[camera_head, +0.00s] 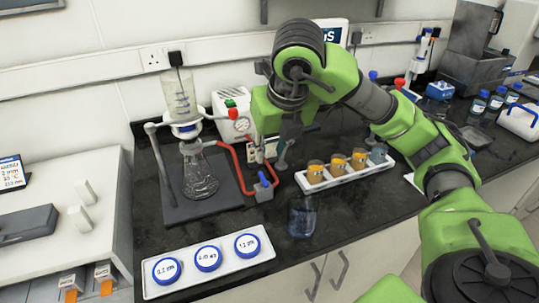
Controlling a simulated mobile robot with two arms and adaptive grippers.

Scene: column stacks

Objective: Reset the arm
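My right arm (440,150), green and dark grey, comes in from the lower right and arches over the bench. Its gripper (277,155) points down behind the front half of the black bench, near the red tubing and left of the white vial rack. The gripper is small and dark against the equipment, so I cannot tell how far its fingers are apart. I see nothing clearly held in it. My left gripper is not in view.
A filtration flask (200,172) stands on a dark plate at left, with a white pump (232,115) behind it. A white rack (345,176) holds several vials. A clear beaker (302,217) and a white tray (208,261) with three round blue-rimmed containers sit near the front edge.

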